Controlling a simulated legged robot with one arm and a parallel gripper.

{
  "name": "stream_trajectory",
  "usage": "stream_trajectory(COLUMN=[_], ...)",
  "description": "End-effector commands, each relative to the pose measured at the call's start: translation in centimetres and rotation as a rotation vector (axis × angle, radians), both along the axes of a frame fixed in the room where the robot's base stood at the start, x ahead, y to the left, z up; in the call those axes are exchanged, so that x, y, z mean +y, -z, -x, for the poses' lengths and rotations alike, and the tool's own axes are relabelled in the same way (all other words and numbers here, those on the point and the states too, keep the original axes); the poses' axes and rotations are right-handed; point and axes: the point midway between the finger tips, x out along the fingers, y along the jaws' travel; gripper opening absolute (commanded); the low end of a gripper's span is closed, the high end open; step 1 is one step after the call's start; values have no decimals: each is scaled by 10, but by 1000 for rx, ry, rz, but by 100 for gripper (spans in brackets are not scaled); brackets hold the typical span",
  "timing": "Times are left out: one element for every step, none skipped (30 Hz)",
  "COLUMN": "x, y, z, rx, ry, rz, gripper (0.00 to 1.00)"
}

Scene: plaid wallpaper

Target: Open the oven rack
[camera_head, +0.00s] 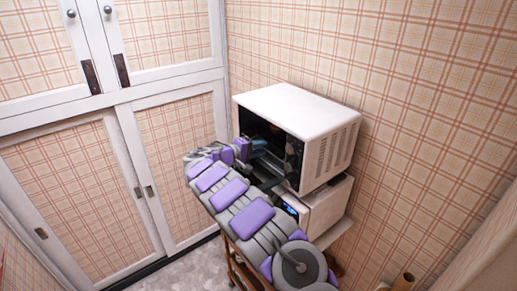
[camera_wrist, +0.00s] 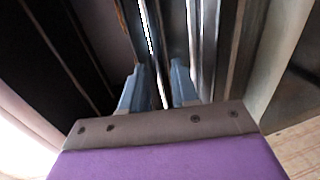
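The white oven (camera_head: 327,118) stands against the wall in the head view, and its front faces left with a dark open cavity. My arm reaches across to this opening, and my gripper (camera_head: 262,150) is at or just inside it, partly hidden by the arm and oven. In the wrist view my gripper (camera_wrist: 158,75) has its two blue-grey fingers apart. Long metal bars, which look like the oven rack (camera_wrist: 196,45), run past and between the fingertips. I cannot tell whether the fingers touch a bar.
A second white appliance (camera_head: 325,207) with a lit display sits below the oven on a brown cart (camera_head: 238,268). White cupboard doors (camera_head: 180,150) with plaid panels stand at the left. A strip of floor (camera_head: 192,268) is clear between them. A cardboard roll (camera_head: 403,281) shows at lower right.

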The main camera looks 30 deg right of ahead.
Motion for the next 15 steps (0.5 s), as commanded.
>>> stream_trajectory(x=[0,0,0,0,0,0,0,0,0,0,0,0,0,1,1], y=[0,0,0,0,0,0,0,0,0,0,0,0,0,1,1], z=[0,0,0,0,0,0,0,0,0,0,0,0,0,0,0], rx=[0,0,0,0,0,0,0,0,0,0,0,1,1,1,1], ry=[0,0,0,0,0,0,0,0,0,0,0,0,0,0,0], rz=[0,0,0,0,0,0,0,0,0,0,0,0,0,-1,-1], gripper=[29,27,23,21,18,14,11,8,4,1,0,0,0,0,0])
